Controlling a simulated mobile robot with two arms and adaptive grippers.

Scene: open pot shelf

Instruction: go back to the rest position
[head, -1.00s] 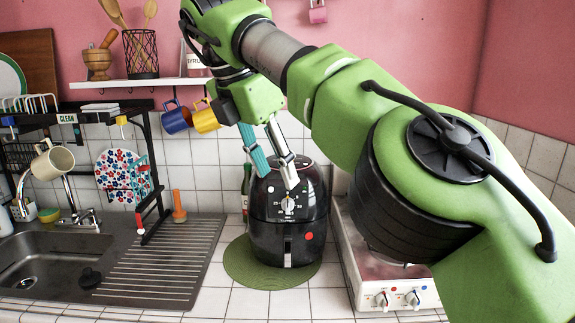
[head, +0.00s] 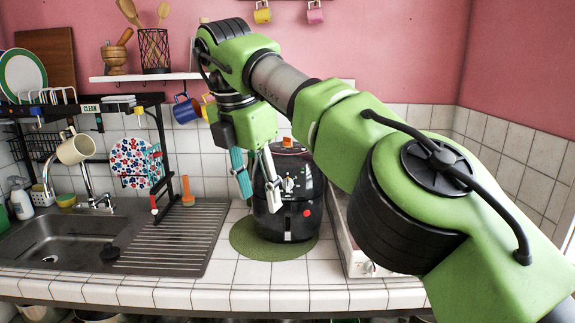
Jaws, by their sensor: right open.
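My right gripper (head: 257,196) hangs in the air in front of the black air fryer (head: 293,222). Its fingers point down and stand apart, with nothing between them. One finger shows teal and the other white. My right arm comes in from the lower right and hides part of the counter and the stove. My left gripper is not in view.
The air fryer stands on a round green mat (head: 240,238). A sink (head: 50,240) and a ribbed drainboard (head: 178,243) lie left, under a black dish rack (head: 75,106). Blue (head: 186,109) and yellow mugs hang under the white shelf (head: 140,77). A white stove (head: 356,262) is at right.

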